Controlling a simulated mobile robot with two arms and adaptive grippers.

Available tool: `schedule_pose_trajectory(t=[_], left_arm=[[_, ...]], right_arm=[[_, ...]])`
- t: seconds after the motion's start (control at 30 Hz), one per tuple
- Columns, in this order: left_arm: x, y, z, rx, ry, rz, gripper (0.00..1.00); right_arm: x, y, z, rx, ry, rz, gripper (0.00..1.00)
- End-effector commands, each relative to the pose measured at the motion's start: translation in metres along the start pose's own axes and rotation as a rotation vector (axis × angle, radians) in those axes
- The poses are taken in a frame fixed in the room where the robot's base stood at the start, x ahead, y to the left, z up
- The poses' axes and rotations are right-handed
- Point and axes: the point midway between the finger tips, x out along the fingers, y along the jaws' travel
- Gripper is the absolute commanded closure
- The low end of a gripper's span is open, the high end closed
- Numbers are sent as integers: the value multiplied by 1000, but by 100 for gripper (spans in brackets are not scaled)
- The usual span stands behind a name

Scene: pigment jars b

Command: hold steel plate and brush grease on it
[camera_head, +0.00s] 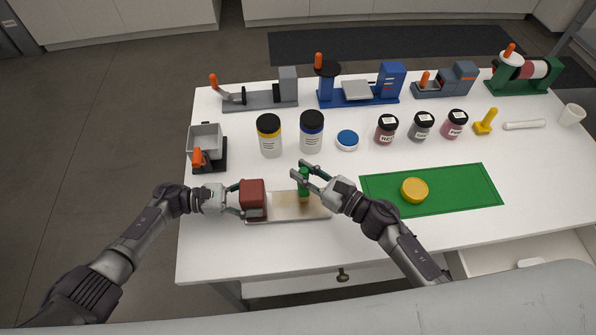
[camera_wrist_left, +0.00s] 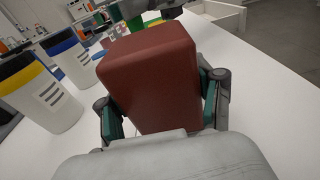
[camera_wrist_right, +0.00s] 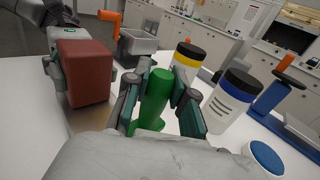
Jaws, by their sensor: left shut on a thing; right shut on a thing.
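The steel plate (camera_head: 286,211) lies flat near the table's front edge, with a brownish sheen over part of it. A dark red block (camera_head: 252,192) stands at the plate's left end. My left gripper (camera_head: 238,200) is shut on this block, which also fills the left wrist view (camera_wrist_left: 150,75). My right gripper (camera_head: 311,178) is shut on the green handle of the brush (camera_head: 304,184), held upright over the plate's middle right. The handle also shows in the right wrist view (camera_wrist_right: 154,98). Whether the bristles touch the plate is unclear.
A green mat (camera_head: 460,190) with a yellow disc (camera_head: 414,190) lies to the right. Devices line the back.

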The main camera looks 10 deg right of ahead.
Motion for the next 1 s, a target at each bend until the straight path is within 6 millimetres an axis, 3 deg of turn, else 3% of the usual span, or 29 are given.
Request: schedule_pose_trajectory(t=[0.03,0.73,1.0], left_arm=[[0,-6,-10,-11,17,-5,87],[-1,-6,-10,-11,17,-5,87],[-1,-6,-10,-11,17,-5,87]], right_arm=[[-3,-3,-1,-1,1,-1,100],[-35,-28,-3,-1,4,-1,100],[-30,-22,-1,0,2,0,100]])
